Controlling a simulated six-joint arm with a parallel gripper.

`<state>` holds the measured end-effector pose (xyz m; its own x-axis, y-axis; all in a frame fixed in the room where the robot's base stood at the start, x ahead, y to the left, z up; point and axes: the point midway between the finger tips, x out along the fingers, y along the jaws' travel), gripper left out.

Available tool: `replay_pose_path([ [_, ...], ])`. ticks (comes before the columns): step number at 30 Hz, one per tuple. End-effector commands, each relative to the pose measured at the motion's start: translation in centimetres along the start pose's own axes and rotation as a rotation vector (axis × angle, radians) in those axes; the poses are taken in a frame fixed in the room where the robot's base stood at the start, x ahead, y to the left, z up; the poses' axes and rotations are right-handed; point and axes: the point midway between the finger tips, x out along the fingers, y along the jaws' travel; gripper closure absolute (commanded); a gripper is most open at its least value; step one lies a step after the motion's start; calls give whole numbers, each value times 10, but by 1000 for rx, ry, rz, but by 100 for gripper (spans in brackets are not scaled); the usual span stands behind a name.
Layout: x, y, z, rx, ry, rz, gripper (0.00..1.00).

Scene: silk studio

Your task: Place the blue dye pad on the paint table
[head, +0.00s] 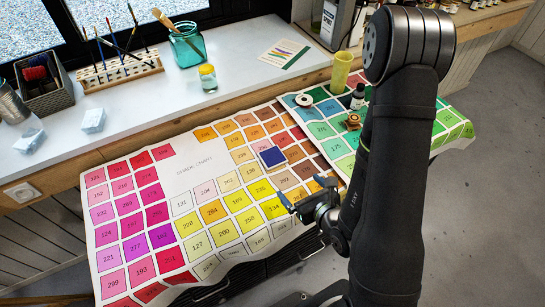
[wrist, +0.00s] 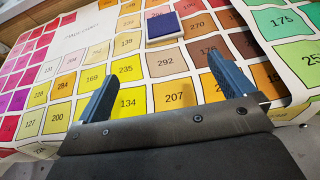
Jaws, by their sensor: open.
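The blue dye pad (head: 272,157) is a small dark blue square lying flat on the colour chart in the head view. It also shows near the top middle of the wrist view (wrist: 163,27), with a pale edge. The table (head: 180,250) is covered by the chart of numbered colour squares. My gripper (head: 305,190) is open and empty, above the chart's front part, nearer to me than the pad and a little to its right. In the wrist view its two blue fingers (wrist: 165,90) stand wide apart, with the pad beyond them and not between them.
A yellow-green cup (head: 341,70), a dark bottle (head: 357,96), a white ring-shaped roll (head: 304,100) and a brass-coloured piece (head: 352,122) stand on the chart's right part. A white counter (head: 150,90) behind holds a teal jar (head: 186,46) and a brush rack (head: 120,70). The chart's left half is clear.

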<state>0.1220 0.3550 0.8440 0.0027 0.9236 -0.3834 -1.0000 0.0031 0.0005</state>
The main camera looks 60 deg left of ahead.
Motion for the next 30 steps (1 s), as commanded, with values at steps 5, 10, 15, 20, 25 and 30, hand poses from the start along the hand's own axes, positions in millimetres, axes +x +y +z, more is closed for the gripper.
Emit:
replay_pose_path([
  [5,38,2,0,-4,-2,6,2],
  [10,74,1,0,-4,-2,6,2],
  [15,98,1,0,-2,-2,4,2],
  [20,106,0,0,-2,0,3,2],
  [25,129,-6,-2,-3,-1,4,2],
  [30,151,-7,-2,-2,-1,4,2],
])
